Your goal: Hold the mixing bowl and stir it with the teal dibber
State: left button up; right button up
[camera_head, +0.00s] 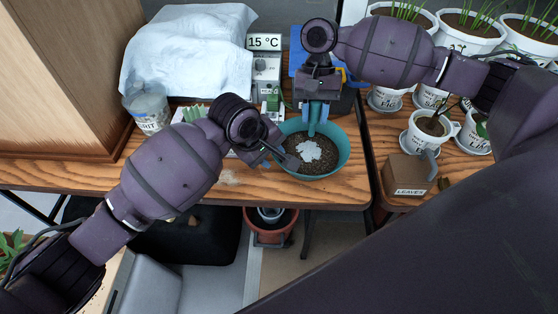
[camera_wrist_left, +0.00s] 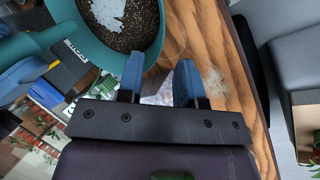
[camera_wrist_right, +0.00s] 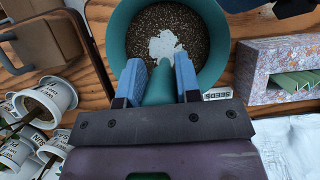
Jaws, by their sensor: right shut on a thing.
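The teal mixing bowl (camera_head: 342,163) stands at the table's front edge, holding dark soil with a white patch (camera_head: 309,151). It also shows in the left wrist view (camera_wrist_left: 98,52) and the right wrist view (camera_wrist_right: 118,38). My right gripper (camera_head: 313,110) is shut on the teal dibber (camera_wrist_right: 159,86) at the bowl's far side. The dibber's lower end is hard to make out against the bowl. My left gripper (camera_wrist_left: 160,82) is open at the bowl's left rim, one finger overlapping the rim in view and the other over bare wood. I cannot tell whether it touches the bowl.
A thermometer box (camera_head: 264,66) and a white cloth heap (camera_head: 187,50) stand behind. A grit tub (camera_head: 149,112) is at the left. Potted plants (camera_head: 433,128) and a leaves box (camera_head: 408,176) fill the right table. A gap separates the two tables.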

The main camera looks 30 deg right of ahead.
pick_arm(q)
jog(key=shift+x, duration=3.45)
jog(key=shift+c, duration=0.3)
grip_shut()
pick_arm(e)
jog(key=shift+o, duration=0.9)
jog(key=shift+c, duration=1.4)
